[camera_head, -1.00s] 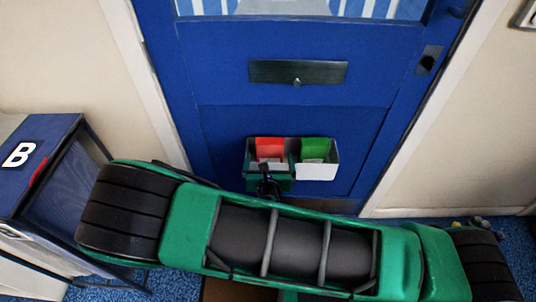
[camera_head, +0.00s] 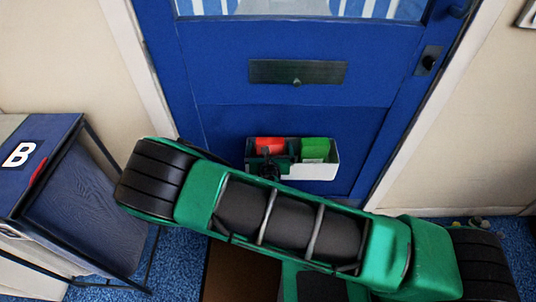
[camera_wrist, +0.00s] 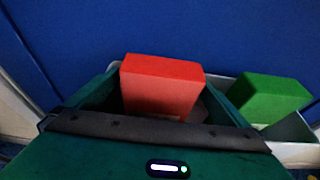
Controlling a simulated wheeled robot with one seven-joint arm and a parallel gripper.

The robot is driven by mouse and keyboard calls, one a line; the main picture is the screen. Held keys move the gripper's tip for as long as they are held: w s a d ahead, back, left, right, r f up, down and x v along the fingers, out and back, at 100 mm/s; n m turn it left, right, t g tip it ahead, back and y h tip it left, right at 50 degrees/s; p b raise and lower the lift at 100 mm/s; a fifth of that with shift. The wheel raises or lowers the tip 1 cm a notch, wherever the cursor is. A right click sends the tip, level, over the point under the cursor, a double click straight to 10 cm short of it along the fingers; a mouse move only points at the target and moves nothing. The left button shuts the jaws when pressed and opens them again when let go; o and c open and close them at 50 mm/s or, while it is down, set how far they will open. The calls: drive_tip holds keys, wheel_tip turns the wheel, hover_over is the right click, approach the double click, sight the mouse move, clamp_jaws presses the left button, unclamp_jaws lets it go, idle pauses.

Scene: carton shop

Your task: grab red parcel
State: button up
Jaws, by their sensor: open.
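The red parcel (camera_head: 270,144) stands in the left part of a white open box (camera_head: 327,165) at the foot of the blue door. In the wrist view the red parcel (camera_wrist: 160,85) is upright, with its top and front face showing. My gripper (camera_head: 272,157) is open in front of the red parcel and hides its lower part. In the wrist view the dark green jaw sides show left and right of the parcel. I cannot tell whether they touch it.
A green parcel (camera_head: 314,148) stands in the box just right of the red one; it also shows in the wrist view (camera_wrist: 268,97). The blue door (camera_head: 300,120) is close behind the box. A dark blue cabinet marked B (camera_head: 85,195) stands at the left.

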drive_tip(key=c, duration=1.3)
drive_tip(key=shift+o, duration=0.2)
drive_tip(key=shift+r, duration=0.1)
